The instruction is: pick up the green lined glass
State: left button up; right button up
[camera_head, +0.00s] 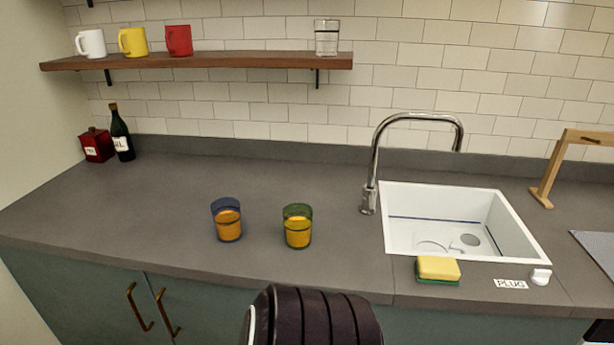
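A green lined glass (297,227) with orange liquid stands upright on the grey counter, near the middle of the head view. A similar glass with a blue rim (227,221), also holding orange liquid, stands to its left, a short gap apart. A dark ribbed part of my own arm shows at the bottom centre, in front of the counter edge. Neither of my grippers' fingers can be seen, and nothing visible touches either glass.
The grey counter (150,195) is clear around the glasses. To the right are a chrome faucet (372,165), a white sink (393,238) and a yellow-green sponge (438,269). A wooden shelf (240,60) holds mugs and clear glassware.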

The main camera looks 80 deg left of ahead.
aim_at(297, 227)
jog(key=u, duration=3)
